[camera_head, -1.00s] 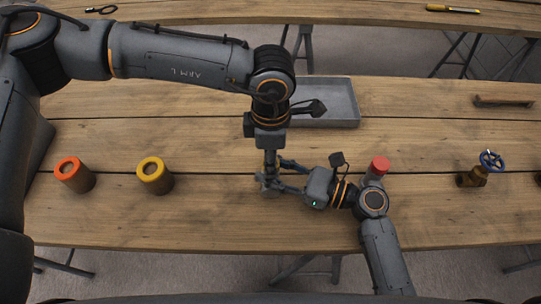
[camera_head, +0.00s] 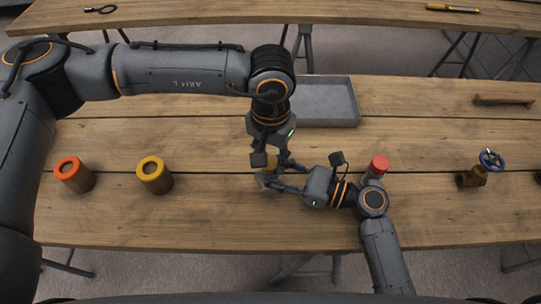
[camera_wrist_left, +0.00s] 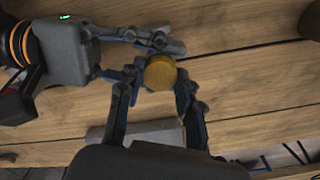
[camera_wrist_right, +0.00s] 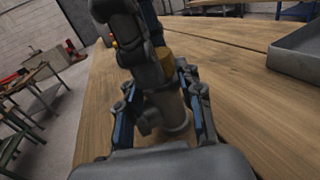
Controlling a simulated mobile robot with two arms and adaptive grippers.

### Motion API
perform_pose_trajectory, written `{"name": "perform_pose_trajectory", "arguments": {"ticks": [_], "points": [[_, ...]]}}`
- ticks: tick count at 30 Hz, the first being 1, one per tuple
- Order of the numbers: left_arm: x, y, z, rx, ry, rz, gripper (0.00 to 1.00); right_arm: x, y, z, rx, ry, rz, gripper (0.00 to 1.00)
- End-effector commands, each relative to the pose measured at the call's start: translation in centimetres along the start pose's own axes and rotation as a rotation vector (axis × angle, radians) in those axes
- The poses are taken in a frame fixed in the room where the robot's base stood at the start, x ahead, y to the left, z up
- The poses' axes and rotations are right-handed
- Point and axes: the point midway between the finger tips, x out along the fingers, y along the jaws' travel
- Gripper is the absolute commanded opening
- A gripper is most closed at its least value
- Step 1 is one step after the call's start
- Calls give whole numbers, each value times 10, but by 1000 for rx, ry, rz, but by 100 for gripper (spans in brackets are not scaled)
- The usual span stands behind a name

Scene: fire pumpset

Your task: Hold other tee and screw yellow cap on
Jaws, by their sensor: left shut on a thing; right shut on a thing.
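The yellow cap (camera_wrist_left: 160,72) shows as a round yellow top between the fingers of my left gripper (camera_wrist_left: 155,90). In the head view my left gripper (camera_head: 275,165) reaches down from above and is shut on the cap, with a bit of yellow (camera_head: 269,162) showing. My right gripper (camera_head: 272,182) comes in low from the right, shut on the tee just below. In the right wrist view the tee (camera_wrist_right: 174,115) is a tan-grey upright body between the right fingers, with yellow (camera_wrist_right: 164,54) above it. Fingers hide most of the tee and the joint between cap and tee.
An orange-topped cylinder (camera_head: 74,175) and a yellow-topped cylinder (camera_head: 154,176) stand at left. A red-capped piece (camera_head: 379,166) stands close to my right wrist. A brass valve with a blue wheel (camera_head: 480,169) is at right. A grey tray (camera_head: 340,112) lies behind.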

Motion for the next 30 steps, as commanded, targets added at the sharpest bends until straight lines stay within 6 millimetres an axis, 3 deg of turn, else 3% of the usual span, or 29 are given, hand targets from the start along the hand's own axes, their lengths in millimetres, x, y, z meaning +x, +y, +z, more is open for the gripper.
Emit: {"name": "perform_pose_trajectory", "arguments": {"ticks": [6,10,15,23,24,27,30], "points": [[0,0,0,434,1,2,9,0,0,-1,1,2,0,0],[0,0,0,618,1,1,9,0,0,-1,1,2,0,0],[0,0,0,713,0,1,9,0,0,-1,1,2,0,0],[0,0,0,715,1,1,9,0,0,-1,1,2,0,0],[0,0,0,715,1,1,41,0,0,-1,1,2,0,0],[0,0,0,715,1,1,58,0,0,-1,1,2,0,0],[0,0,0,714,0,1,58,0,0,-1,1,2,0,0]]}}
